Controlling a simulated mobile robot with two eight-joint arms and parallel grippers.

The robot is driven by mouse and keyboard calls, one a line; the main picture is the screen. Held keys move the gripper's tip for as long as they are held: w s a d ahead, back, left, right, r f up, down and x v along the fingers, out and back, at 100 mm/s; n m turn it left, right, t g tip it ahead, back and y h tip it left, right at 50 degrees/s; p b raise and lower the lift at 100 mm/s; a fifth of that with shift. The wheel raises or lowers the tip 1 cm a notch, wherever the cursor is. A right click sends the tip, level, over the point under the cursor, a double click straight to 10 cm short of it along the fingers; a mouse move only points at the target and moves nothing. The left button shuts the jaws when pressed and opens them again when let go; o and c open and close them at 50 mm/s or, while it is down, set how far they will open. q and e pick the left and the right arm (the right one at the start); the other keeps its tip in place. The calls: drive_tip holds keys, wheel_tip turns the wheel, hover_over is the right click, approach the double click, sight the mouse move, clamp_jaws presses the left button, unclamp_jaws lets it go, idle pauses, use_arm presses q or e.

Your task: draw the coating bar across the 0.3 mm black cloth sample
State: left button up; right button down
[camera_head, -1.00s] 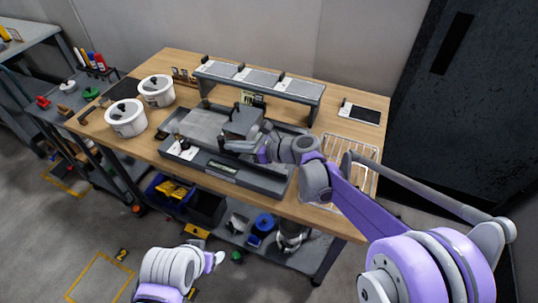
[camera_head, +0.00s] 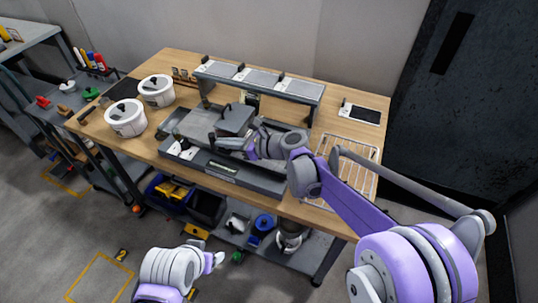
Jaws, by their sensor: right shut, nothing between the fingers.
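The coating device (camera_head: 222,172) is a dark grey tray-like base on the wooden bench. A raised grey block (camera_head: 236,120) stands on its flat bed; I cannot tell whether this is the coating bar's carriage. My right gripper (camera_head: 214,143) is shut and empty, low over the bed at the front of the block. I cannot tell whether they touch. A black rectangular sample (camera_head: 365,115) with a white tag lies at the bench's back right; its thickness marking is unreadable. My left gripper (camera_head: 217,260) hangs low in front of the bench, its fingers too small to read.
Two white lidded pots (camera_head: 126,118) stand at the bench's left. A grey shelf (camera_head: 262,84) with several pale panels spans behind the device. A wire rack (camera_head: 352,165) lies at the right, partly behind my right arm.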

drive_tip(key=shift+d, duration=0.15)
drive_tip(key=d, duration=0.1)
drive_tip(key=s+d, duration=0.1)
drive_tip(key=d, duration=0.1)
drive_tip(key=shift+s+d, duration=0.15)
drive_tip(key=shift+d, duration=0.15)
idle(0.4)
drive_tip(key=s+d+f+n+h+p, duration=0.1)
drive_tip(key=s+d+n+h+p, duration=0.1)
drive_tip(key=s+d+n+h, duration=0.5)
drive_tip(key=s+d+f+n+h+p, duration=0.2)
drive_tip(key=s+d+n+h, duration=0.4)
drive_tip(key=s+d+n, duration=0.8)
drive_tip(key=s+d, duration=0.6)
drive_tip(key=d, duration=0.4)
drive_tip(key=shift+d+n+t+h, duration=0.2)
drive_tip(key=shift+n+t+h, duration=0.1)
drive_tip(key=shift+t+h, duration=0.1)
